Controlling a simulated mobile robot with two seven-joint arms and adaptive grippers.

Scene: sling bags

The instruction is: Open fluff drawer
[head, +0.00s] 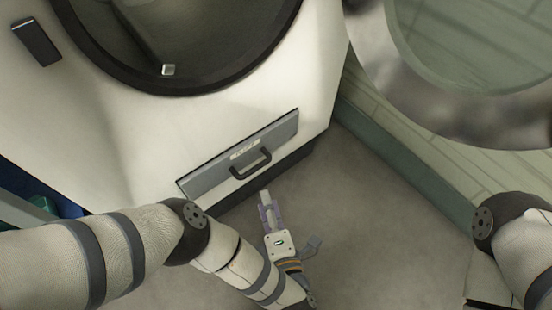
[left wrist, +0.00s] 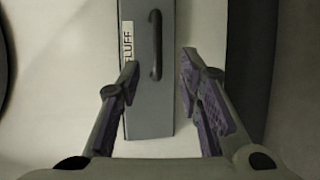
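The fluff drawer (head: 212,174) is a grey panel low on the front of a white machine, with a dark loop handle (head: 250,165). In the left wrist view, the drawer front (left wrist: 150,118) carries a white "FLUFF" label (left wrist: 127,42) beside the dark handle (left wrist: 155,45). My left gripper (head: 267,205) is just below the handle in the head view. In the left wrist view my left gripper (left wrist: 160,68) is open and empty, its purple-padded fingers spread to either side of the handle's line. I cannot tell whether a finger touches the drawer. My right gripper is out of view.
The white machine (head: 130,140) has a round dark opening (head: 180,45) above the drawer. Its round door (head: 372,60) stands open at the upper right. Grey floor (head: 370,220) is clear right of my left gripper. A tiled wall (head: 425,155) bounds the right side.

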